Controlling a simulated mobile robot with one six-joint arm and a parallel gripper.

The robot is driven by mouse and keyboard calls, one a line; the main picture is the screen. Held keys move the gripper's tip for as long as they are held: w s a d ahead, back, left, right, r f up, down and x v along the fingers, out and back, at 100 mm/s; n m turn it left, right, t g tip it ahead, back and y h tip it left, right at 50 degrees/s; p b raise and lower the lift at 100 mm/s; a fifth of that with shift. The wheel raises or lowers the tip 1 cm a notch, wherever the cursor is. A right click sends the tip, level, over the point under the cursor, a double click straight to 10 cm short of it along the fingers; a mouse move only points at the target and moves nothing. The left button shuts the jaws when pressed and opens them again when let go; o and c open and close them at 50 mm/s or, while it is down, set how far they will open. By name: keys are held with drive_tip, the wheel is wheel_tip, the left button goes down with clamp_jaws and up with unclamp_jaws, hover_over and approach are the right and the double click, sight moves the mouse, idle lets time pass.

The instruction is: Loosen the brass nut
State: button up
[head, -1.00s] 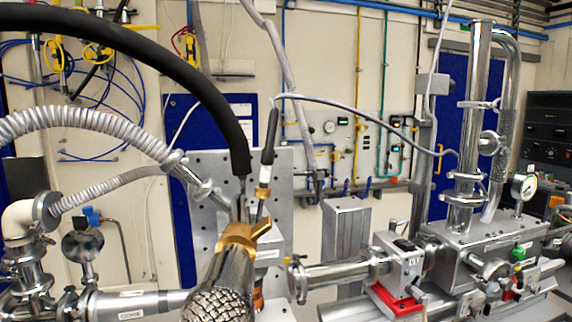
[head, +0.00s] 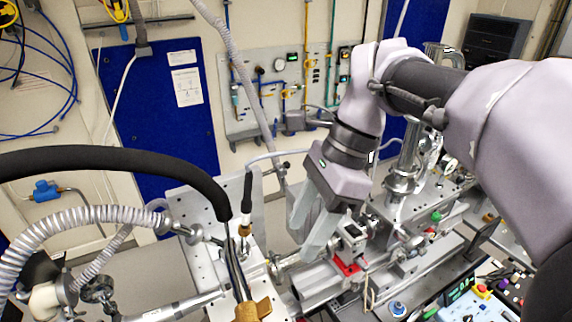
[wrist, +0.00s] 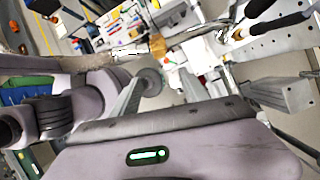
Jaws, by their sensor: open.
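A large brass hex piece (head: 253,309) shows at the bottom edge of the head view, below several dark tubes. A smaller brass fitting (head: 245,230) sits on the end of a thin black cable just above it. I cannot tell which one is the task's nut. In the wrist view a small brass spot (wrist: 238,33) shows by black tubes at the upper right. My gripper (head: 306,236) is open and empty, pointing down and left, to the right of both brass pieces and apart from them. Its two fingers also show in the wrist view (wrist: 205,95).
A black insulated hose (head: 110,160) and a ribbed grey hose (head: 60,225) arch in from the left. A perforated metal plate (head: 185,205) stands behind the brass pieces. Steel beamline parts with a red block (head: 347,266) lie below and right of my gripper. A control panel (head: 480,300) is at lower right.

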sight(266, 304)
drive_tip(key=b+x, duration=0.1)
drive_tip(key=x, duration=1.6)
drive_tip(key=shift+s+f, duration=0.1)
drive_tip(key=shift+f, duration=0.2)
drive_tip(key=shift+c, duration=0.2)
clamp_jaws()
